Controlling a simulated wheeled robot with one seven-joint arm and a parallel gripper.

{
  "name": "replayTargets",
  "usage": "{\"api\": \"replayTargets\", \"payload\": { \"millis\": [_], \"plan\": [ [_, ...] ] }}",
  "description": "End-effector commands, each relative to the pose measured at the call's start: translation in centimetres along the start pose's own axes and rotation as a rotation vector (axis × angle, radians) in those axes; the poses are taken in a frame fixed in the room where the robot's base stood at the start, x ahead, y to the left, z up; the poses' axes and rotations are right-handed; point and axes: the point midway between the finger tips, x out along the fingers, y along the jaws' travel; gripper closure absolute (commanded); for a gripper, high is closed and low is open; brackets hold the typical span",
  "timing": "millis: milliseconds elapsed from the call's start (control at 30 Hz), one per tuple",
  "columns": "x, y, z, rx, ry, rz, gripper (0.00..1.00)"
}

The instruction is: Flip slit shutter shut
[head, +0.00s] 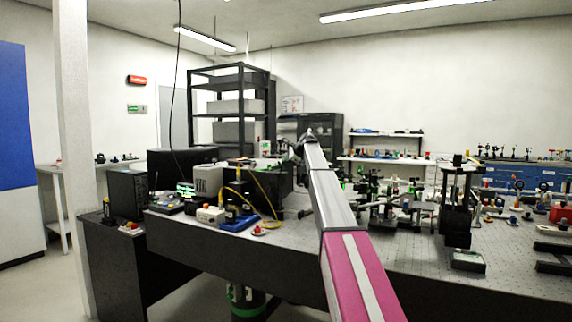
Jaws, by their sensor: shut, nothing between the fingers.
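I cannot make out the slit shutter in the head view; it is too small to tell or hidden among the bench's instruments. My arm, with a pink link and then a grey link, reaches forward over the optical bench (400,252). A small dark part shows at its far end, near the dark equipment behind the bench's middle. My gripper's fingers do not show; they are hidden behind the arm or too small to make out.
Left of my arm are a beige box (207,180), yellow cable and a blue-based device (240,220). Right of it stand many small optical mounts and a tall black instrument (458,215). A black shelf rack (230,110) stands behind. The front right bench edge has bare room.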

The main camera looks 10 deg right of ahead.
Motion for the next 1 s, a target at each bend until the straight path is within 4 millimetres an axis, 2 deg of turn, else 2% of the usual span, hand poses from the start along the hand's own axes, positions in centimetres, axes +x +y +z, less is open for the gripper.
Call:
{"api": "replayTargets", "payload": {
  "millis": [167,333,700,833,1000],
  "plan": [
    [-0.9,0.6,0.0,-0.001,0.000,0.000,1.00],
    [-3.0,1.9,0.0,-0.002,-0.001,0.000,1.00],
    [-10.2,1.9,0.2,-0.001,-0.001,0.000,1.00],
    [-11.7,1.9,0.2,-0.002,-0.002,0.000,1.00],
    [-12.5,1.9,0.2,-0.001,-0.002,0.001,1.00]
  ]
}}
